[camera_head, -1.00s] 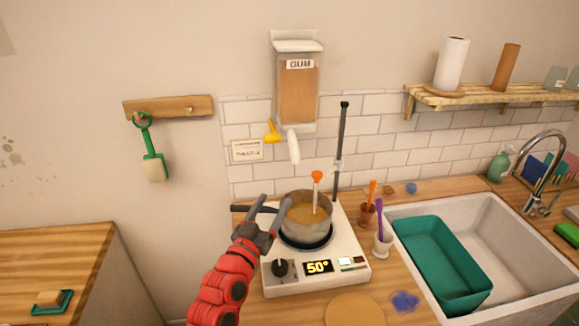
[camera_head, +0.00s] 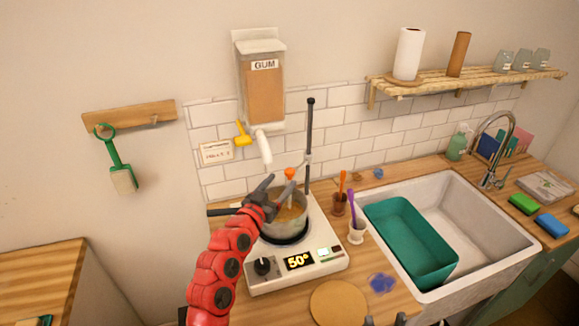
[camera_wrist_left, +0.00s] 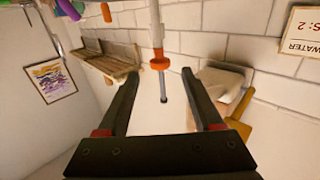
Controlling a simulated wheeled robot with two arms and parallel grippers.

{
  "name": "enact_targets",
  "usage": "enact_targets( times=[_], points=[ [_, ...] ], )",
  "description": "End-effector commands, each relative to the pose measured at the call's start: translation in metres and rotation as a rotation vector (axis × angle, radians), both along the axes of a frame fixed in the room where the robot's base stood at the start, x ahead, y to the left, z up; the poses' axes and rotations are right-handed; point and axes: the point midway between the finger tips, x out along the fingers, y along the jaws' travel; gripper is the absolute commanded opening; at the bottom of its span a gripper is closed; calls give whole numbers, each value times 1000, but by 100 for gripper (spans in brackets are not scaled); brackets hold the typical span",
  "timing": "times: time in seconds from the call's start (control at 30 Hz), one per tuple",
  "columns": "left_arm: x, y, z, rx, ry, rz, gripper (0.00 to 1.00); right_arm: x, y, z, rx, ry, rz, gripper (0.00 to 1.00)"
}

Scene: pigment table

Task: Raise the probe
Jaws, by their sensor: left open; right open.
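The probe (camera_head: 290,174) has an orange collar and a pale stem that goes down into the pot (camera_head: 290,222) of brownish liquid on the hot plate. A dark upright stand rod (camera_head: 309,140) with a small clamp rises behind it. My left gripper (camera_head: 276,187) is open just above the pot, its fingers close to the probe. In the left wrist view the probe (camera_wrist_left: 160,63) shows between the two open fingers; I cannot tell whether they touch it. My right gripper (camera_head: 385,320) shows only its two fingertips, apart, at the bottom edge.
The hot plate (camera_head: 263,284) reads 50°. Cups with an orange (camera_head: 339,202) and a purple tool (camera_head: 355,232) stand to its right, near the sink (camera_head: 470,225) with a teal tub (camera_head: 405,240). A gum dispenser (camera_head: 262,90) hangs on the wall above.

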Motion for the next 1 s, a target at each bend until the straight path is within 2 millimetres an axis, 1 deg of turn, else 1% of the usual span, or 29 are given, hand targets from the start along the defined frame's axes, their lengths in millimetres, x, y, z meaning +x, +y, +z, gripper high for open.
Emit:
enact_targets(
  times=[0.03, 0.2, 0.4, 0.6, 0.83, 0.87, 1.0],
  points=[
    [8, -5, 5, -1, -2, -2, 67, 0, 0, 6, 0, 0, 0, 52],
    [31, -17, 3, -1, 0, -1, 67, 0, 0, 12, 0, 0, 0, 52],
    [50, -26, 1, 0, 0, -2, 67, 0, 0, 14, 0, 0, 0, 52],
    [56, -29, 2, -1, -4, 0, 67, 0, 0, 15, 0, 0, 0, 52],
    [57, -29, 1, 0, -3, 0, 67, 0, 0, 15, 0, 0, 0, 52],
    [57, -29, 1, 0, -3, 0, 66, 0, 0, 15, 0, 0, 0, 52],
    [57, -29, 1, 0, -3, 0, 40, 0, 0, 15, 0, 0, 0, 52]
  ],
)
